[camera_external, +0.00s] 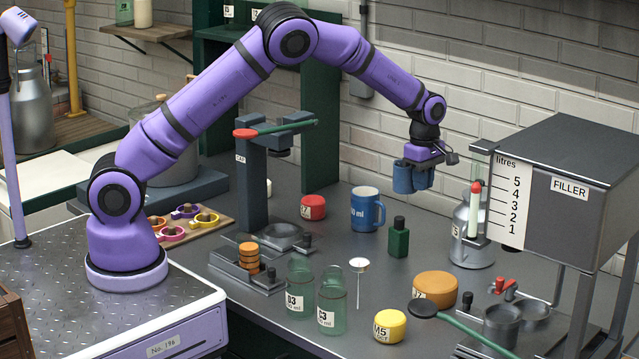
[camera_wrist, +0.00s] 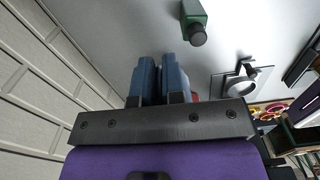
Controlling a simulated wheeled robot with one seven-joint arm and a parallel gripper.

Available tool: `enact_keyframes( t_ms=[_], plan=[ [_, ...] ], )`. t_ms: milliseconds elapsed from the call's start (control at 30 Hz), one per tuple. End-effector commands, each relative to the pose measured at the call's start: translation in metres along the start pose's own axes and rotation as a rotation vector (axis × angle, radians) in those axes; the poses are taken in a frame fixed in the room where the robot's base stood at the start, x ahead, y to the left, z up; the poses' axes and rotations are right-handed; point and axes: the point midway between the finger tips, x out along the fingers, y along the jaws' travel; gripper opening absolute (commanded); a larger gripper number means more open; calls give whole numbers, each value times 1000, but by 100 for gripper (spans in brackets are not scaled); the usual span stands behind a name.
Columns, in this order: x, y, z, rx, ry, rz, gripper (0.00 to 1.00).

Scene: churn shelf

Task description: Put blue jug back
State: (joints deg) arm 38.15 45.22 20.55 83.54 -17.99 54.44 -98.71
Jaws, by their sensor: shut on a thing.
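The blue jug (camera_external: 367,208) stands upright on the grey bench in the external view. It has a pale label and its handle is on its right side. My gripper (camera_external: 414,178) is in the air to the right of the jug and higher in the picture, apart from it. Two blue rounded forms with a narrow dark gap show at my jaws, also in the wrist view (camera_wrist: 158,82). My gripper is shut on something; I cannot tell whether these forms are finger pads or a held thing. The jug is not clearly visible in the wrist view.
A green bottle (camera_external: 399,238) stands in front of my gripper. The filler (camera_external: 570,190) and a metal can (camera_external: 472,235) are right. A red jar (camera_external: 313,207) and the dark press (camera_external: 252,180) are left.

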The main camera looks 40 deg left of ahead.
Motion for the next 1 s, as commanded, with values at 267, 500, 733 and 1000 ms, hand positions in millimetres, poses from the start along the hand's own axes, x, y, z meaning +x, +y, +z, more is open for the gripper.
enact_keyframes(
  t_ms=[267,500,733,1000],
  plan=[
    [-11,-19,9,-5,2,0,0],
    [-12,-55,22,-15,4,2,0],
    [-13,-116,36,-35,3,2,0],
    [-11,-169,40,-58,3,1,0]
  ],
)
